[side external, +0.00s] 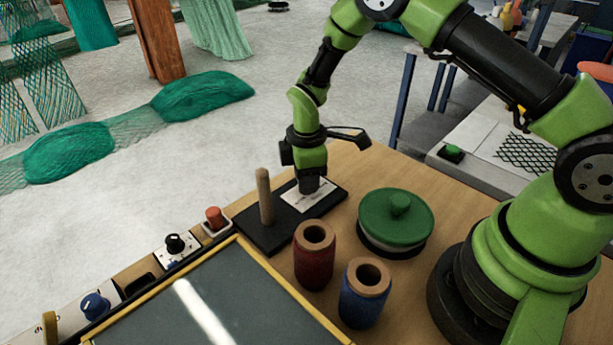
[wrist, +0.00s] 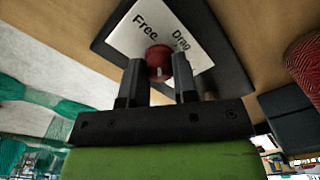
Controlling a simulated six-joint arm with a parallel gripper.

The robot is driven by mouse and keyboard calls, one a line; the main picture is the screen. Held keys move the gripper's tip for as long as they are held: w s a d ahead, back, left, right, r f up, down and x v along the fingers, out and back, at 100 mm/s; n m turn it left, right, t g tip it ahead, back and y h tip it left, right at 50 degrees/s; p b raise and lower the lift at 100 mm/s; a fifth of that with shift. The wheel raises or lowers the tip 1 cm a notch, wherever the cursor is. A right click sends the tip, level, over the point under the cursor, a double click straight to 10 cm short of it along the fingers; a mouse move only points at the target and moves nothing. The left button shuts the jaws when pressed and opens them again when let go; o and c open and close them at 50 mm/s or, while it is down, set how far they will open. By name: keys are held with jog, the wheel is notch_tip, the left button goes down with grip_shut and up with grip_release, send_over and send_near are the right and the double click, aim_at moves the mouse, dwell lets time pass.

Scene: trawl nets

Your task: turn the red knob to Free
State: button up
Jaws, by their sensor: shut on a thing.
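The red knob (wrist: 158,60) is round and sits on a white label plate (wrist: 134,22) marked "Free" and "Drag". In the wrist view my gripper (wrist: 158,72) has one finger on each side of the knob and is shut on it. A small pale mark shows on the knob's near side; I cannot tell which word it points to. In the side external view my gripper (side external: 309,188) points down onto the white plate (side external: 297,199) on a black board (side external: 262,238), and it hides the knob.
A wooden peg (side external: 264,197) stands upright on the board close to my gripper. A red spool (side external: 314,262), a blue spool (side external: 363,301) and a green lidded pot (side external: 396,220) stand nearby. An orange-red button (side external: 214,215) and dark knob (side external: 174,243) sit along the left edge.

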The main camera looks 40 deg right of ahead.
jog(key=shift+n, duration=1)
jog(key=o, duration=0.9)
jog(key=shift+o, duration=0.2)
notch_tip(320, 180, up, 10)
